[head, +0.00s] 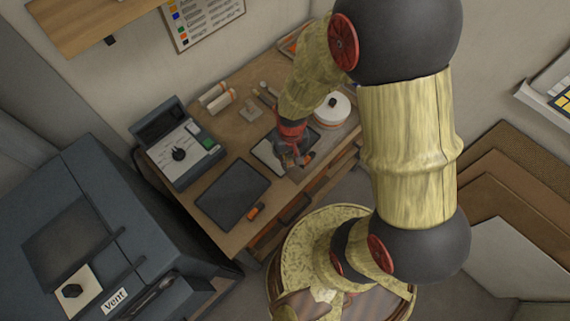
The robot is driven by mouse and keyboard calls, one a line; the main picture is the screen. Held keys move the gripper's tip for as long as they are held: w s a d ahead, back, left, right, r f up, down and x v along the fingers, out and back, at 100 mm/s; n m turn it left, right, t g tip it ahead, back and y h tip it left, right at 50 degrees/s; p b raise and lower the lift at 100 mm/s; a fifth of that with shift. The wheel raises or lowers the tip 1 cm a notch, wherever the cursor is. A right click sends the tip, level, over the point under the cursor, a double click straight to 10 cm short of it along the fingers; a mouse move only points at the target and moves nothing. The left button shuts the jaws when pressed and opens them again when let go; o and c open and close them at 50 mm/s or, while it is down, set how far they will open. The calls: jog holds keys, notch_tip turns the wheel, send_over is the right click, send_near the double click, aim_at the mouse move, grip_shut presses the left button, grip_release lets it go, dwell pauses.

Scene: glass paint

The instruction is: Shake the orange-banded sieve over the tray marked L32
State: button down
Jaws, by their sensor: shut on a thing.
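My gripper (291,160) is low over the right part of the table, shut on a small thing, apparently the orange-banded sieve. Its shape is mostly hidden by the fingers; an orange patch (308,157) shows at their right side. A pale, dark-rimmed tray (267,154) lies beneath and left of the gripper. A dark tray (231,207) lies nearer the front, with a small orange and black piece (256,211) at its right edge. I cannot read L32 on either tray, nor tell the height of the held thing.
A grey device with a dial (179,154) stands on the left of the table (225,238). A white round pot with a black knob (331,106) stands behind and right of the gripper. Pale rolls (217,100) lie at the back. A large dark cabinet marked Vent (114,300) stands at lower left.

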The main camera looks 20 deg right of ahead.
jog(key=shift+w+d+b, duration=0.5)
jog(key=shift+w+d, duration=2.2)
jog(key=shift+d, duration=3.25)
jog(key=shift+s+a, duration=1.8)
jog(key=shift+a, duration=2.05)
jog(key=shift+s+a, duration=1.75)
jog(key=shift+a, duration=2.1)
jog(key=shift+w+d+b, duration=0.55)
jog(key=shift+w+d, duration=5.5)
jog(key=shift+w, duration=0.85)
jog(key=shift+s+a, duration=1.8)
jog(key=shift+a, duration=2.05)
jog(key=shift+s+a, duration=1.75)
jog(key=shift+a, duration=2.05)
jog(key=w+d, duration=0.3)
jog(key=d, duration=0.4)
jog(key=w+d, duration=0.4)
jog(key=d, duration=0.4)
jog(key=shift+d+p, duration=0.15)
jog(key=shift+p, duration=0.15)
